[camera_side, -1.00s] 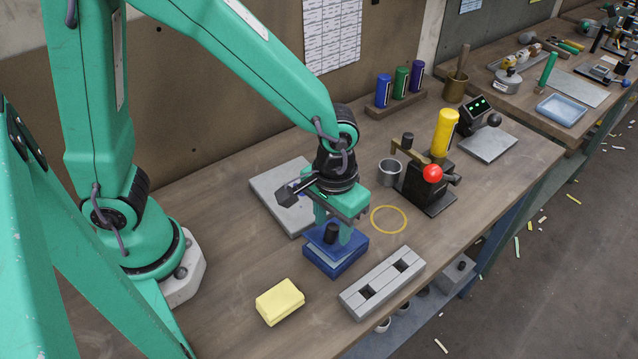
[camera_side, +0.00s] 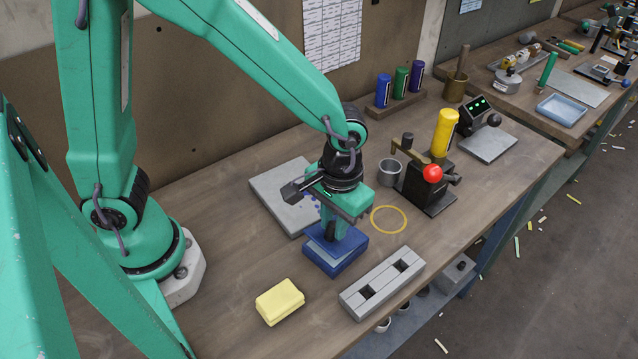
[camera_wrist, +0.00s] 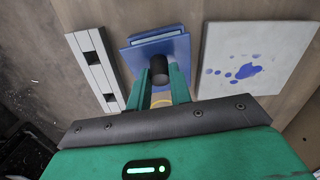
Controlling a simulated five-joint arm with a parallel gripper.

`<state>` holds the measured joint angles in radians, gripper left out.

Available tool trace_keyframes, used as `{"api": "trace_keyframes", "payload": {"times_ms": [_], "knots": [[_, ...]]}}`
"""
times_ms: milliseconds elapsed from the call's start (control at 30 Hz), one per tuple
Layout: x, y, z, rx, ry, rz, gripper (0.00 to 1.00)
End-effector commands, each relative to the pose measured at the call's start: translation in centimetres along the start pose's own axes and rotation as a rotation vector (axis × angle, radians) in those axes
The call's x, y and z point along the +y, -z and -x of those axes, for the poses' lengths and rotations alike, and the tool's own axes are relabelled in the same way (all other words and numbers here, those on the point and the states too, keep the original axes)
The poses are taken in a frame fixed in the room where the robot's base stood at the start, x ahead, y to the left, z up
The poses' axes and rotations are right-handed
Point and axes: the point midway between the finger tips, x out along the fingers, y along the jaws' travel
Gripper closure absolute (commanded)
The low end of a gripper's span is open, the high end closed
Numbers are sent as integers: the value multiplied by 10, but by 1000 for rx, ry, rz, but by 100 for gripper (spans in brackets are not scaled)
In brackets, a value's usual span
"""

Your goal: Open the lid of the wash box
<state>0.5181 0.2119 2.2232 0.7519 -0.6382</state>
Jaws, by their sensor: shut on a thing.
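The wash box (camera_side: 337,263) is a low dark-blue box on the bench, below my gripper in the side view. It shows beyond my fingers in the wrist view (camera_wrist: 181,47). Its lid has a black knob (camera_wrist: 159,65). My gripper (camera_side: 334,232) is shut on the knob, with one green finger on each side of it in the wrist view. A pale grey-blue strip (camera_wrist: 155,38) shows across the box top there.
A grey plate with blue stains (camera_wrist: 255,55) lies beside the box. A slotted grey block (camera_side: 382,283) and a yellow sponge (camera_side: 280,301) lie in front. A yellow ring (camera_side: 389,219), a metal cup (camera_side: 390,172) and a black fixture with a red ball (camera_side: 431,185) stand to the right.

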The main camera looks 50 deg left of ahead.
Motion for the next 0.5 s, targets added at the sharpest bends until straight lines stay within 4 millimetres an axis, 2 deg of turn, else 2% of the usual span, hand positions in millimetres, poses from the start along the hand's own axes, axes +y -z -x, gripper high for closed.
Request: {"api": "trace_keyframes", "payload": {"times_ms": [500], "knots": [[0, 6, 5, -49, 35, -1, 100]]}}
